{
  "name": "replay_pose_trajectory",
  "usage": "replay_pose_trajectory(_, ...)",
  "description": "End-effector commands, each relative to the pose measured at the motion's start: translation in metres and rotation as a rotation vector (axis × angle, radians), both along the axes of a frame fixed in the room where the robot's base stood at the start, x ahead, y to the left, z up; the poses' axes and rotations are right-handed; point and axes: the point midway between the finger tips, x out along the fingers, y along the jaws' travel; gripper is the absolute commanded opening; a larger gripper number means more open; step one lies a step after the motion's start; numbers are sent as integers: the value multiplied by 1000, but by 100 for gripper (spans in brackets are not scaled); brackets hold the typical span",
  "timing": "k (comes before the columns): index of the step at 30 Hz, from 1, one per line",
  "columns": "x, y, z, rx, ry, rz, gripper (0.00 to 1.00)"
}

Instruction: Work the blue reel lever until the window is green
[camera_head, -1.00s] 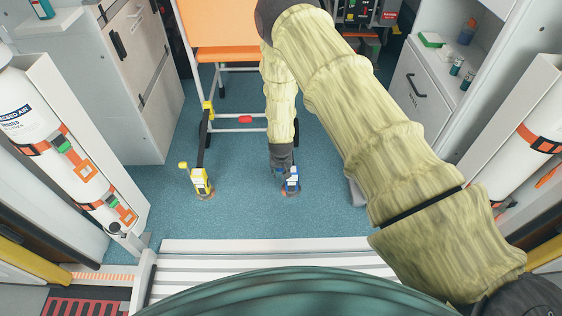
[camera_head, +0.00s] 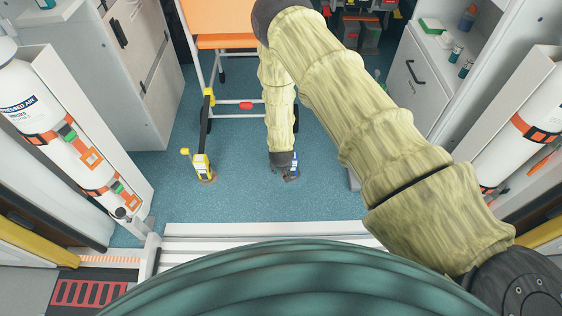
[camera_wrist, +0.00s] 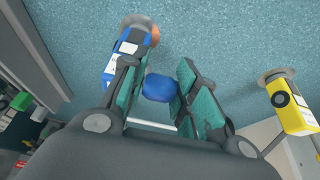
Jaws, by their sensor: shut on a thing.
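The blue reel (camera_wrist: 128,48) is fixed at the floor; it also shows in the head view (camera_head: 292,166), mostly covered by my gripper. In the wrist view its blue lever knob (camera_wrist: 159,87) sits between the teal finger pads of my gripper (camera_wrist: 160,92). My gripper is shut on the knob, and in the head view it is low over the floor at the reel (camera_head: 284,170). A white patch shows on the reel's side.
A yellow reel (camera_head: 202,166) with a strap running up to the orange-seated chair (camera_head: 225,40) stands to the left. White cylinders (camera_head: 50,125) and cabinets line both sides. Blue floor (camera_head: 240,195) lies clear between the reels.

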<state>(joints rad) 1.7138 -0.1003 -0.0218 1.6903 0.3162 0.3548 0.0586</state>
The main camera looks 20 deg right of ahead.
Motion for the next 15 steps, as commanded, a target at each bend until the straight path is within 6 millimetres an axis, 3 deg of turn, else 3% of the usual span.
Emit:
replay_pose_trajectory(13,-4,0,-4,1,7,0,0)
replay_pose_trajectory(14,-4,0,-4,0,7,-2,33)
replay_pose_trajectory(15,-4,0,-4,0,7,-2,40)
